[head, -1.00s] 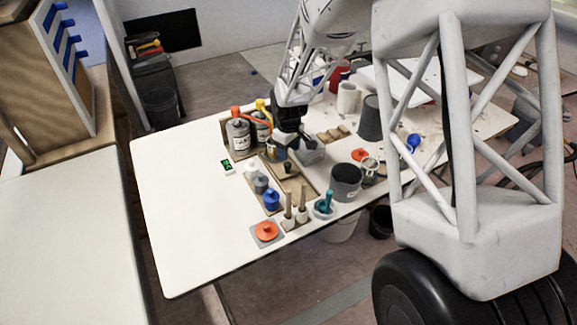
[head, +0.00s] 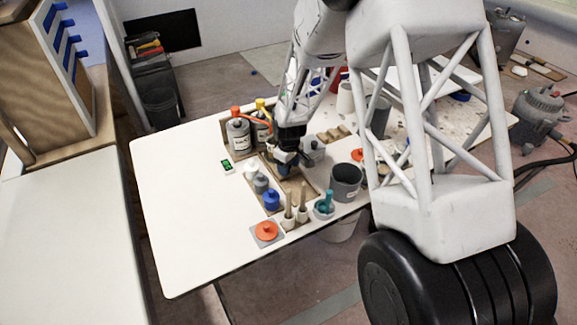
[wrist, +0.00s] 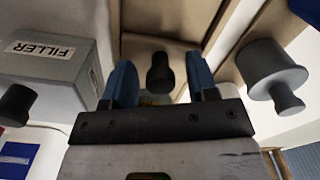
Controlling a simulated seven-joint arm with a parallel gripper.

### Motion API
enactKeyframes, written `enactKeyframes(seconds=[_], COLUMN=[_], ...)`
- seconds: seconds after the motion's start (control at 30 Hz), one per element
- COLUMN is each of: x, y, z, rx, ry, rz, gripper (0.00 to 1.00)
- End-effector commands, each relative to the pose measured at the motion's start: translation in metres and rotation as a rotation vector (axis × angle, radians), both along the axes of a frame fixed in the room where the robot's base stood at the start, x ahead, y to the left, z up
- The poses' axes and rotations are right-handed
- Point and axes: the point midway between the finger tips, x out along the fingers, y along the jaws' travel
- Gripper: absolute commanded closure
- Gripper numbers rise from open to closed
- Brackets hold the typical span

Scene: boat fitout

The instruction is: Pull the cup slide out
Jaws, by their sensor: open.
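A wooden board (head: 299,187) that looks like the cup slide lies flat among the jars on the white table, partly hidden by my gripper. In the wrist view a dark round knob (wrist: 159,74) stands before a brown wooden face (wrist: 143,50); I cannot tell for sure that it is the slide's knob. My gripper (head: 285,169) is low over the board. Its two blue fingers (wrist: 161,82) are open, one on each side of the knob, with gaps to both sides. The cups of the slide cannot be made out.
A grey FILLER box (wrist: 45,72) is close left of the fingers in the wrist view, and a grey knobbed jar (wrist: 271,70) stands right. The table's left part (head: 185,205) is clear.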

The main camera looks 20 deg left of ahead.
Motion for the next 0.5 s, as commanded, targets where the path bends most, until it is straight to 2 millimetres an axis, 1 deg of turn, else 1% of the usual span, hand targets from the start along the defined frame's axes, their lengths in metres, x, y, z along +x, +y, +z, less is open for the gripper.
enactKeyframes(seconds=[0.33,0.5], x=[0.0001,0.0001], y=[0.0001,0.0001], z=[-0.0015,-0.0014], rx=[0.001,0.000], ry=[0.000,0.000], rz=[0.000,0.000], gripper=[0.47,0.73])
